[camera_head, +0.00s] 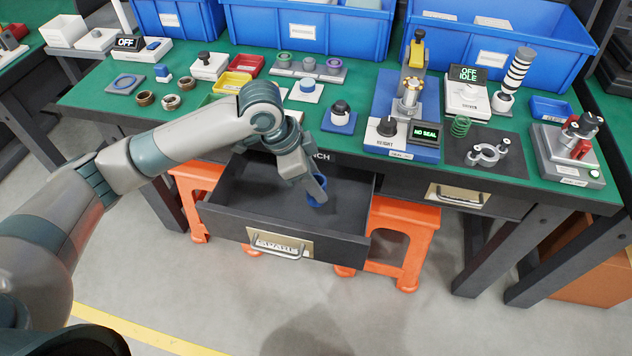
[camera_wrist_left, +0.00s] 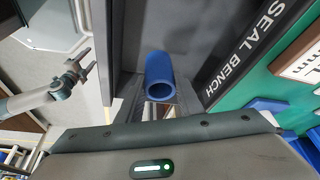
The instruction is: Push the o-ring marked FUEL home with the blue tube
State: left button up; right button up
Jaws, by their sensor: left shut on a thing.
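My left gripper (camera_head: 314,187) reaches down into the open drawer (camera_head: 225,202) and is shut on the blue tube (camera_head: 312,200). In the left wrist view the hollow blue tube (camera_wrist_left: 159,72) sits between its fingers (camera_wrist_left: 155,108), open end towards the camera. Rings in green, purple and grey stand on a grey rack (camera_head: 290,70); their markings are too small to read, so I cannot tell which is FUEL. The blue seal station (camera_head: 388,100) has a display reading NO SEAL. My right gripper (camera_wrist_left: 88,68) shows open and empty in the left wrist view.
The drawer front has a handle (camera_head: 278,249). The green bench top (camera_head: 350,75) above holds trays, loose rings and testers. Large blue bins (camera_head: 310,35) line its back. Orange stools (camera_head: 405,235) stand below.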

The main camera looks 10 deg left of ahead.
pick_arm(q)
jog(key=a+r+n+t+y, duration=0.2)
jog(key=a+r+n+y, duration=0.2)
jog(key=a+r+n, duration=0.6)
jog(key=shift+w+r+n+t, duration=0.2)
jog(key=shift+w+n+t, duration=0.25)
jog(key=shift+n, duration=1.45)
